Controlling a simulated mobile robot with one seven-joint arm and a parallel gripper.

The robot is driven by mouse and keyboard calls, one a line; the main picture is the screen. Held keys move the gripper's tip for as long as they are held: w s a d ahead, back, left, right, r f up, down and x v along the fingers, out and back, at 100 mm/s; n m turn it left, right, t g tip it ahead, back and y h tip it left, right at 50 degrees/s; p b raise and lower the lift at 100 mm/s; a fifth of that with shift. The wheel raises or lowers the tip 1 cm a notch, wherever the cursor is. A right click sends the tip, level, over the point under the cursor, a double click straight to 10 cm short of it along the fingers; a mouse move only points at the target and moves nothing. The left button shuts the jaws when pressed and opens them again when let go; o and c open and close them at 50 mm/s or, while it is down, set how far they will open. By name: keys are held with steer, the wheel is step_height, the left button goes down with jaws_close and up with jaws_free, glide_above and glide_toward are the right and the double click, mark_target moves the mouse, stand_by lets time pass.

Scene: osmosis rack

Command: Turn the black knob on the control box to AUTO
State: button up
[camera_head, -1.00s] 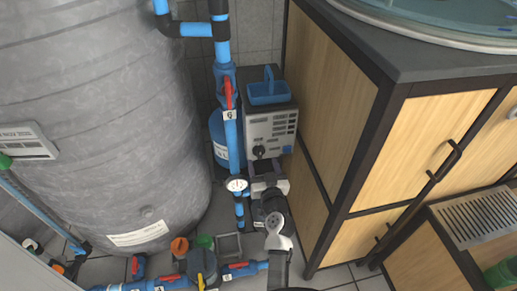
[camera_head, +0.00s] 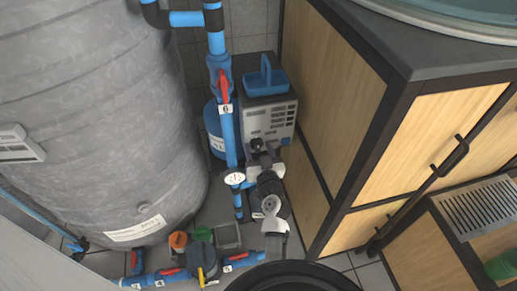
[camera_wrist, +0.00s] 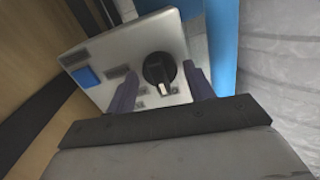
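The black knob (camera_wrist: 159,69) sits on that panel with a white pointer mark toward the bottom of the picture. My gripper (camera_wrist: 160,80) is open, with one dark finger on each side of the knob in the picture; I cannot tell whether they touch it. In the head view my gripper (camera_head: 262,157) is at the box's lower front, covering the knob area.
A blue square button (camera_wrist: 87,76) and small labels, too blurred to read, are on the panel. A blue vertical pipe with a red valve handle (camera_head: 223,86) runs close at left, with a pressure gauge (camera_head: 235,179) below. The wooden cabinet (camera_head: 331,95) stands close at right.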

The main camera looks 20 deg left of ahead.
steer(key=c, duration=0.7)
steer(key=m, duration=0.4)
steer(key=shift+m+b, duration=0.4)
steer(key=m, duration=0.4)
steer(key=shift+m, duration=0.4)
steer(key=o, duration=1)
steer(key=shift+c, duration=0.2)
